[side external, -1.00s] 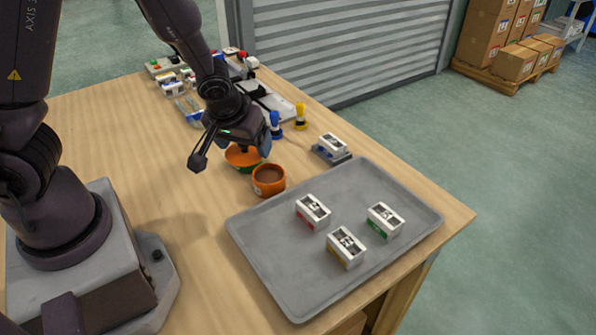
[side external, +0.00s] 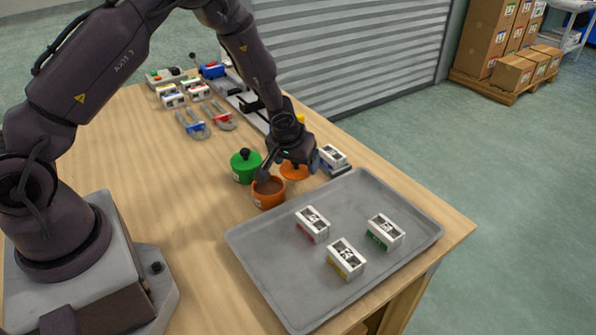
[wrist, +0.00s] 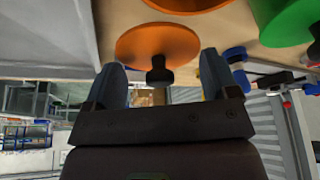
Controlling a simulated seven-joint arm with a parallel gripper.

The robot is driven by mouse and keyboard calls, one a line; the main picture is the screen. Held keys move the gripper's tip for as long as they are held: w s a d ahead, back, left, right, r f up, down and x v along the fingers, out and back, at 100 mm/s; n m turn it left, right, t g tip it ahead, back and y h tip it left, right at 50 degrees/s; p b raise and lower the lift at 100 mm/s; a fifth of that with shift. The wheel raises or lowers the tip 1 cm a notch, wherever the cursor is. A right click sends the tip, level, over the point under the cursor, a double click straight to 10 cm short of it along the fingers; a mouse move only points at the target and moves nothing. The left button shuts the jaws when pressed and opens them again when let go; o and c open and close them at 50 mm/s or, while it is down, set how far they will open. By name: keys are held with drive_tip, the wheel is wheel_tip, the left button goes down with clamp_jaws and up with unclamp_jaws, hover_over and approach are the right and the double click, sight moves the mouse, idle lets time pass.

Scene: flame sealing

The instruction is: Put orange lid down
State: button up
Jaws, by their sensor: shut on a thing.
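The orange lid (side external: 295,171) is a flat disc with a black knob, behind and right of the open orange pot (side external: 268,193). My gripper (side external: 291,161) is shut on the lid's knob from above. In the wrist view the knob (wrist: 158,74) sits between the fingers, with the orange disc (wrist: 155,43) beyond. Part of the lid is hidden behind my gripper in the side view. I cannot tell whether the lid touches the table. The orange pot has a brown inside and no lid on it.
A green pot with a green lid (side external: 245,166) stands left of the orange pot. A grey tray (side external: 270,262) with three white blocks lies in front. A white block on a dark base (side external: 333,158) is close right of the lid. Tools and parts crowd the back; the left table is clear.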

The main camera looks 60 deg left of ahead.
sight(297, 169)
drive_tip(key=shift+w+f, duration=0.25)
drive_tip(key=shift+f, duration=0.1)
drive_tip(key=shift+w+f, duration=0.1)
drive_tip(key=shift+f, duration=1.45)
drive_tip(key=o, duration=0.8)
drive_tip(key=shift+f, duration=0.15)
